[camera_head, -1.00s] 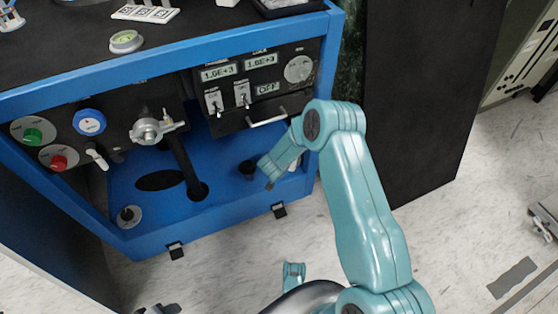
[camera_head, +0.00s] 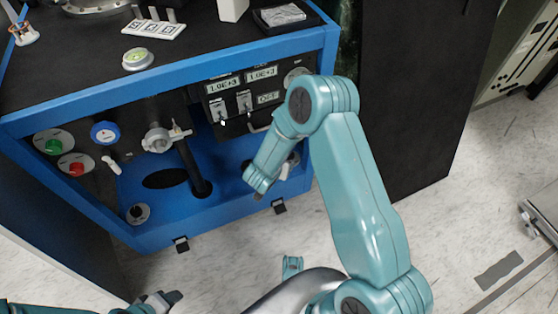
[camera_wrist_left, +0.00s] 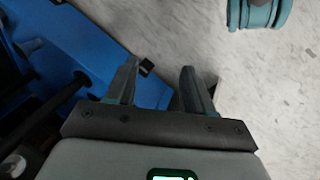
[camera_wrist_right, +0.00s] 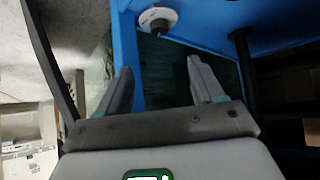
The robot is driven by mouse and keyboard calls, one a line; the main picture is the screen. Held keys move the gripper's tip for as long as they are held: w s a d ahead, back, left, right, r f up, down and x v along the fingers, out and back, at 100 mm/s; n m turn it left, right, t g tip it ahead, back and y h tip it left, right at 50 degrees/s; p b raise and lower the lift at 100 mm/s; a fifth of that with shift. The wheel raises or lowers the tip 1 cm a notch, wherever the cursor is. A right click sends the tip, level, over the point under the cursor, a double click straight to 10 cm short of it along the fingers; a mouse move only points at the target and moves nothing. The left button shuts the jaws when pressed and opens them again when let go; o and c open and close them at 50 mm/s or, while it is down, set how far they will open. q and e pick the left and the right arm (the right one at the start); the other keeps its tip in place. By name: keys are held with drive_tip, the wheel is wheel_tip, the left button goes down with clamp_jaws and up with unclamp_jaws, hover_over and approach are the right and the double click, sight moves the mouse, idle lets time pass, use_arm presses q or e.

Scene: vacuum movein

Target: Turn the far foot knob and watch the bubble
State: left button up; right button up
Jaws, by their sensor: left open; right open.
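The round bubble level (camera_head: 138,58) with a yellow-green vial sits on the black top of the blue frame (camera_head: 180,66); the bubble's exact position is too small to read. A black foot knob on a pale disc (camera_head: 138,213) stands at the frame's lower left corner. The right wrist view shows a black foot knob on a pale disc (camera_wrist_right: 158,18), beyond and apart from my open right gripper (camera_wrist_right: 160,68). In the head view my right arm covers part of the frame's right side. My left gripper (camera_wrist_left: 158,68) is open and empty over the floor near the frame's front edge.
Green (camera_head: 53,146) and red (camera_head: 76,169) buttons, a blue dial (camera_head: 104,132), a valve (camera_head: 160,139) and a switch panel (camera_head: 243,98) line the frame. A black panel (camera_head: 415,90) stands to the right. The floor in front shows free room.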

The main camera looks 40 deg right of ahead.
idle(0.3)
use_arm(q)
drive_tip(key=s+d+g, duration=0.1)
drive_tip(key=s+g, duration=0.1)
drive_tip(key=s, duration=0.2)
use_arm(e)
drive_tip(key=s+a+f+n+g+y, duration=0.2)
drive_tip(key=s+a+n+y, duration=0.3)
drive_tip(key=s+a, duration=0.5)
drive_tip(key=s+a+f+n+g+y, duration=0.2)
drive_tip(key=s+a+n+y, duration=0.3)
drive_tip(key=s+a, duration=0.6)
use_arm(q)
wheel_tip(320, 180, up, 32)
drive_tip(key=s+d+p, duration=0.1)
drive_tip(key=p, duration=3.1)
drive_tip(key=shift+s+m+p, duration=0.25)
drive_tip(key=shift+m+p, duration=0.05)
drive_tip(key=shift+p, duration=0.1)
use_arm(e)
wheel_tip(320, 180, up, 32)
drive_tip(key=m+y, duration=0.1)
drive_tip(key=shift+s+a+g, duration=0.15)
drive_tip(key=shift+a+g, duration=0.1)
drive_tip(key=shift+g, duration=0.15)
